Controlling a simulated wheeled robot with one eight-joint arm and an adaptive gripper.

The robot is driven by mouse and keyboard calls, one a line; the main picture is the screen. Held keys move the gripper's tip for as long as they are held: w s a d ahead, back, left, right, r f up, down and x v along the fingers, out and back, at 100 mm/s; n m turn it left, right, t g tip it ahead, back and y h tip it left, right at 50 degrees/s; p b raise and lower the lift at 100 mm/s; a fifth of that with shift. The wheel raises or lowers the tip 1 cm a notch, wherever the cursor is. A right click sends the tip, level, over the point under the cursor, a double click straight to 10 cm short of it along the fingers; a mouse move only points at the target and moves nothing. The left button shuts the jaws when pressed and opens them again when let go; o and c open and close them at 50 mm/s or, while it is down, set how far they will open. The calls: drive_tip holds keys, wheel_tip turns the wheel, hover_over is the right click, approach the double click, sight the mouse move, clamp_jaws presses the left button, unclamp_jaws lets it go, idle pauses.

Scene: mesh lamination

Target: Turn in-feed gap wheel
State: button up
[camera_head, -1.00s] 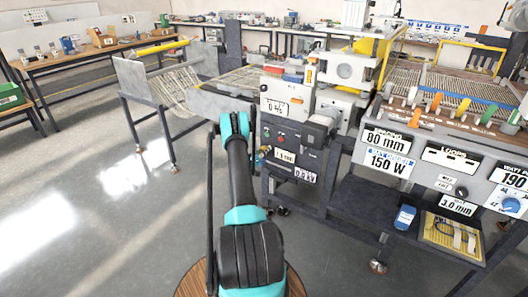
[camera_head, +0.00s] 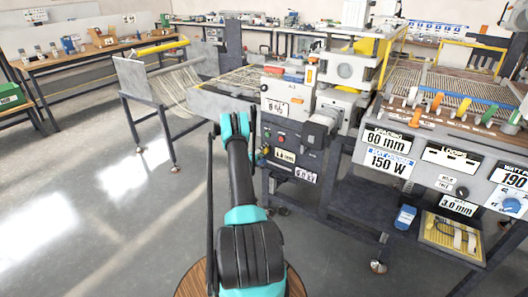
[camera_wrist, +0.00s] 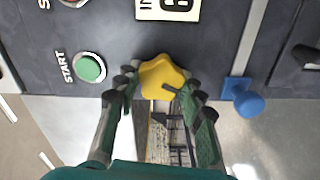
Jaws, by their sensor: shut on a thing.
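The in-feed gap wheel appears to be the yellow lobed knob (camera_wrist: 161,70) on the dark panel in the wrist view. My gripper (camera_wrist: 159,85) has its two dark fingers on either side of the knob, shut on it. The knob's lower edge shows between the fingertips. In the head view, my arm reaches to the dark front panel (camera_head: 283,137) of the laminating machine, and the fingertips are mostly hidden behind the arm.
In the wrist view, a green START button (camera_wrist: 90,68) sits left of the knob and a blue knob (camera_wrist: 243,96) sits right. A white label (camera_wrist: 168,8) is above. In the head view, a mesh stand (camera_head: 183,84) is at left, and the floor at left is clear.

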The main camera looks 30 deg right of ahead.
drive_tip(key=n, duration=0.7)
drive_tip(key=shift+a+f, duration=0.1)
drive_tip(key=shift+f, duration=0.05)
drive_tip(key=n, duration=0.8)
drive_tip(key=shift+s, duration=0.1)
drive_tip(key=n, duration=0.8)
drive_tip(key=shift+s+n, duration=0.1)
drive_tip(key=shift+n, duration=0.2)
drive_tip(key=n, duration=0.3)
drive_tip(key=shift+n, duration=0.3)
drive_tip(key=shift+s+n, duration=0.1)
drive_tip(key=shift+n, duration=1.7)
